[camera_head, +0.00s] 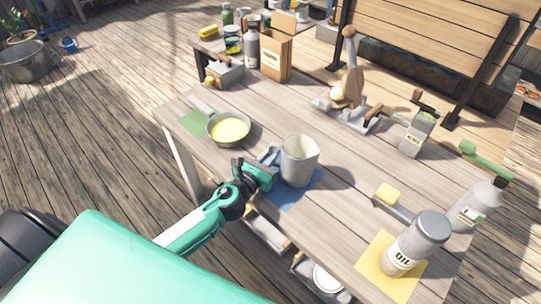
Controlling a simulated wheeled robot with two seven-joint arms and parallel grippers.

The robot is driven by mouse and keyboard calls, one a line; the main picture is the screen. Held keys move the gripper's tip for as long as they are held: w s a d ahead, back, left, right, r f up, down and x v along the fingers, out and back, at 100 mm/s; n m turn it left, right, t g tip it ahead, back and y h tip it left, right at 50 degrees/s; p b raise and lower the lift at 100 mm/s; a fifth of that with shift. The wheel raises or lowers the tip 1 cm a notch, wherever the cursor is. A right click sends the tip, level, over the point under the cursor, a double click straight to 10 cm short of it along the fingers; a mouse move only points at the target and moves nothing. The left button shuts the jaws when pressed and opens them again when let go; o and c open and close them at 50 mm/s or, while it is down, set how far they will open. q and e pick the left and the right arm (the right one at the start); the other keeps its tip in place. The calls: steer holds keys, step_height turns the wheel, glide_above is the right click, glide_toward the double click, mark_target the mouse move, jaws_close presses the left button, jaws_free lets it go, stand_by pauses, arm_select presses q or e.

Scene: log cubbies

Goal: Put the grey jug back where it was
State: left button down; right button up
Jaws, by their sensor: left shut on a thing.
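The grey jug (299,161) is upright over the blue mat (288,200) near the table's left edge. My left gripper (264,173) comes in from the left and is shut on the jug at its left side, by the handle. The jug hides part of the mat, and the fingertips are hard to make out. I cannot tell whether the jug's base touches the mat. My right gripper is not in view.
A pan (229,130) with yellow contents sits on a green mat (195,123). An oil bottle (408,250) stands on a yellow mat (375,262). A carton (416,135) and a grey bottle (473,208) stand at right.

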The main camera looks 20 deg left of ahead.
arm_select(q)
steer(key=shift+f, duration=0.1)
steer(key=c, duration=1.5)
jaws_free()
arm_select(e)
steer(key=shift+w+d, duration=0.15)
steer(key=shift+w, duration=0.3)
arm_select(q)
steer(key=shift+r, duration=0.25)
steer(key=shift+s+f, duration=0.15)
steer(key=shift+s, duration=0.1)
steer(key=s, duration=0.3)
steer(key=s+a+b, duration=0.1)
steer(key=s, duration=0.2)
steer(key=s+b, duration=0.1)
steer(key=s, duration=0.3)
steer(key=shift+a, duration=0.3)
steer(key=shift+s+a+b, duration=0.15)
steer(key=shift+s+b, duration=0.2)
steer(key=shift+s, duration=0.35)
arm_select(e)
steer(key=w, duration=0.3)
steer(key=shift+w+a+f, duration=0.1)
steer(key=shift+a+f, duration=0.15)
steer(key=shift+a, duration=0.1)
